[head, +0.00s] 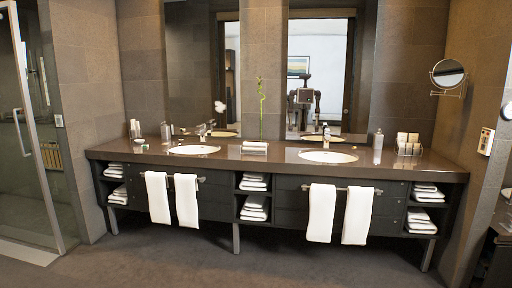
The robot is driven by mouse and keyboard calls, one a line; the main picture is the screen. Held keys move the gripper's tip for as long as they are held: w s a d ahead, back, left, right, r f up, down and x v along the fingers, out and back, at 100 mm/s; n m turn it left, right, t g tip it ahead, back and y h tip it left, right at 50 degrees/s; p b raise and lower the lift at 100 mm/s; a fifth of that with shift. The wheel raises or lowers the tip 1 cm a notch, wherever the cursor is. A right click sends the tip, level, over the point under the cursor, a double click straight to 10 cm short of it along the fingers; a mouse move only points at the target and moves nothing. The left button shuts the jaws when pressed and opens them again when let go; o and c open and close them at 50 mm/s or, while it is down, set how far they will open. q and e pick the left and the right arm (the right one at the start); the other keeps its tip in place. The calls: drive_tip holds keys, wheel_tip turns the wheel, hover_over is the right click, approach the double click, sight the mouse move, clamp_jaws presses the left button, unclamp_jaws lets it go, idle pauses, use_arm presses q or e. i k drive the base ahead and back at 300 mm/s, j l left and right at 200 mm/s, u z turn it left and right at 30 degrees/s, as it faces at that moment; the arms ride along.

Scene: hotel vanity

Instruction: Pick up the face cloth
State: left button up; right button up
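Several white cloths are in the head view, and I cannot tell for sure which is the face cloth. A small folded white cloth or stack (254,147) lies on the dark countertop (230,160) between the two sinks. Folded white cloths (253,181) are stacked in the middle open shelves under the counter. Larger white towels (321,212) hang from the rails on the front. Neither of my grippers is in view directly; my reflection in the right mirror is too small to show them clearly.
The left sink (194,150) and right sink (328,156) flank the counter's middle. A green stem (261,108) stands behind the folded cloth. Bottles (378,147) and boxed items (408,144) stand at the right. A glass door (36,130) is at far left. The floor in front is clear.

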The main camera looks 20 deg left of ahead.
sight(245, 144)
drive_tip(key=i+j+u, duration=0.3)
drive_tip(key=i+j, duration=0.15)
drive_tip(key=i, duration=0.3)
drive_tip(key=i+j+u, duration=0.3)
drive_tip(key=i, duration=0.45)
drive_tip(key=i+u, duration=0.35)
drive_tip(key=i, duration=0.45)
